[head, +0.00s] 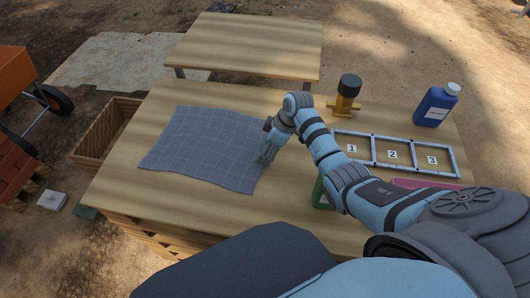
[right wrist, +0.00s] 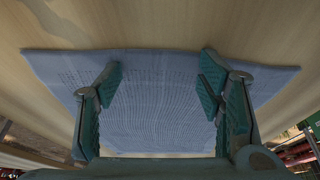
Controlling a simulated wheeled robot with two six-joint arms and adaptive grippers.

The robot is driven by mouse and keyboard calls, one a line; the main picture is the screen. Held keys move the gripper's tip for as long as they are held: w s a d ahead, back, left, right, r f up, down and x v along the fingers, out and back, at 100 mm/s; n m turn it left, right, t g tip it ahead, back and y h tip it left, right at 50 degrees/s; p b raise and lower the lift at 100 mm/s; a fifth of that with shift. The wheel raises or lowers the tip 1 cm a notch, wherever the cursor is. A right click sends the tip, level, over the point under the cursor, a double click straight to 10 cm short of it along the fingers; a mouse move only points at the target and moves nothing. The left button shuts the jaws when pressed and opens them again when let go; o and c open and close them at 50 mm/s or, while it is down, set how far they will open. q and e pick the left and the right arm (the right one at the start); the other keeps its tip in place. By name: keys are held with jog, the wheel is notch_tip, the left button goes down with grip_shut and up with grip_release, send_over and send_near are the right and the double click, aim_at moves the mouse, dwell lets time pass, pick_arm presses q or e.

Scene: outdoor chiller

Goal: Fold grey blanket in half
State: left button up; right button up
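The grey blanket (head: 205,145) lies spread out and flat, slightly wavy, on the wooden table in the head view. My right gripper (head: 266,154) is at the blanket's right edge, pointing down. In the right wrist view the blanket (right wrist: 160,95) fills the middle, and the two fingers of my right gripper (right wrist: 162,90) stand wide apart over it. Nothing is clearly pinched between them. Whether the fingertips touch the cloth cannot be told. My left gripper is not in view.
On the table (head: 135,190), a numbered three-part frame (head: 372,150), a blue bottle (head: 435,106) and a black-topped brass object (head: 346,95) stand right of the blanket. A green item (head: 321,193) is partly hidden by my arm. A second table (head: 245,45) stands behind. A wooden crate (head: 92,142) is at left.

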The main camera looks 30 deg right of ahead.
jog(key=shift+s, duration=0.2)
jog(key=c, duration=0.8)
grip_shut()
jog(key=shift+f, duration=0.1)
